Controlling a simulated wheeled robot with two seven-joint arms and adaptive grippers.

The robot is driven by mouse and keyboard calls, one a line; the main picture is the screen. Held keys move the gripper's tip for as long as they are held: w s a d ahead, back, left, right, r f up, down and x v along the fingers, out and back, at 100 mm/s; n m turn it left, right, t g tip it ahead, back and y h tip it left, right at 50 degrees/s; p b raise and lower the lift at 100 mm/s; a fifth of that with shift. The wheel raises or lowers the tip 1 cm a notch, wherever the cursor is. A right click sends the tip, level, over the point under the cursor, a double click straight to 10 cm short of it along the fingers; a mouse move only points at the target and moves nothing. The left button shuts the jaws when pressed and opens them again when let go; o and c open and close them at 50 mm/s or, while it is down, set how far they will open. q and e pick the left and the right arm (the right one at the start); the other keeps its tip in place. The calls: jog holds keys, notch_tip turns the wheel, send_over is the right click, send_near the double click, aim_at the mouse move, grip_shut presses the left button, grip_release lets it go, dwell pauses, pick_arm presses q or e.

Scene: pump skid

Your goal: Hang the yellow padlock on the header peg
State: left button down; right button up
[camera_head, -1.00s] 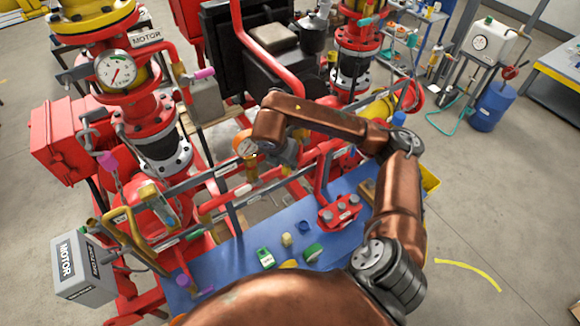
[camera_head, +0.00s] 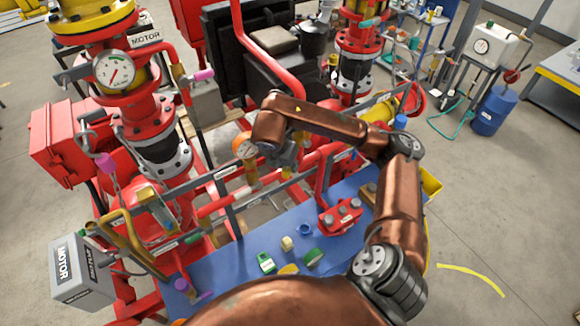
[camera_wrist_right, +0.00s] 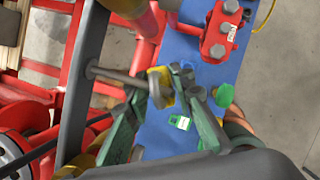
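The yellow padlock (camera_wrist_right: 159,78) shows in the right wrist view as a yellow block between my right fingertips, partly hidden behind the end of the grey header peg (camera_wrist_right: 122,78). The peg sticks out from a dark upright bar. The right gripper (camera_wrist_right: 166,94) has its green fingers on either side of the padlock and appears shut on it. Whether the shackle is around the peg or beside it I cannot tell. In the head view the right gripper (camera_head: 286,156) is small at the header, beside the orange gauge (camera_head: 245,145). My left gripper is not in view.
Red pipes and a flanged column with a gauge (camera_head: 114,70) crowd the left. Open floor lies right.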

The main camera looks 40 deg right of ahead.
jog(key=o, duration=0.3)
jog(key=shift+w+f, duration=0.1)
jog(key=shift+w, duration=0.6)
jog(key=shift+o, duration=1.1)
jog(key=shift+d, duration=0.1)
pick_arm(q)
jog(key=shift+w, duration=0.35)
pick_arm(e)
jog(key=shift+s, duration=0.15)
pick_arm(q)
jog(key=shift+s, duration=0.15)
pick_arm(e)
jog(key=v, duration=1.1)
jog(key=shift+r, duration=0.4)
jog(key=shift+s, duration=0.1)
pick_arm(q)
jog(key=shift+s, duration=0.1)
